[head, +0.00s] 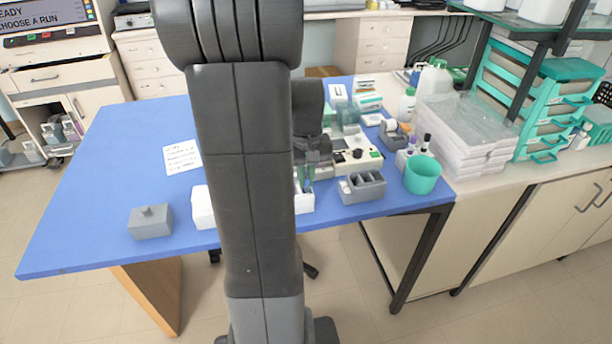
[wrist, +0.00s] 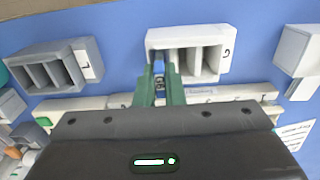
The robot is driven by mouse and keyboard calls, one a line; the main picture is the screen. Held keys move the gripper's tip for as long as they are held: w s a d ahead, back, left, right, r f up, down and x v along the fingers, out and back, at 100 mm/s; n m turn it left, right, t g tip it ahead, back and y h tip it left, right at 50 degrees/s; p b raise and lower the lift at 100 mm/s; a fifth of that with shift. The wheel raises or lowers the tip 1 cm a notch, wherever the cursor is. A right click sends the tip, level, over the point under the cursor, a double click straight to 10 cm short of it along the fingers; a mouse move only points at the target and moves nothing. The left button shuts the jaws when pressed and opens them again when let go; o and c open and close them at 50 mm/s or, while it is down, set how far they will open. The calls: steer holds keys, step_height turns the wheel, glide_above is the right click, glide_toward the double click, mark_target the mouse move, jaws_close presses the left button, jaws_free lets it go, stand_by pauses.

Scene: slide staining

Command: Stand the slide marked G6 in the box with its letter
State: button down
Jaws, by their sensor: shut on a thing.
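My gripper (wrist: 159,88) has green fingers shut on a slide (wrist: 158,67) with a blue end; the small mark on it is too blurred to read surely. A white slotted box (wrist: 154,39) with a letter that looks like G on its end lies just beyond the fingertips in the wrist view. The slide is at this box's leftmost slot there; I cannot tell how deep it sits. A grey slotted box (wrist: 88,45) with another letter stands to the left. In the head view my gripper (head: 307,178) is over the white box (head: 306,203), mostly hidden by my arm.
The grey slotted box (head: 362,191) stands right of the white one, near a teal cup (head: 423,175). A white instrument (head: 345,150) stands behind. The blue table's left side is mostly clear.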

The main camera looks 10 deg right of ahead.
steer(key=shift+f, duration=0.2)
steer(key=c, duration=1.5)
jaws_free()
steer(key=shift+o, duration=0.2)
step_height(320, 180, up, 14)
steer(key=shift+o, duration=0.5)
steer(key=shift+f, duration=0.1)
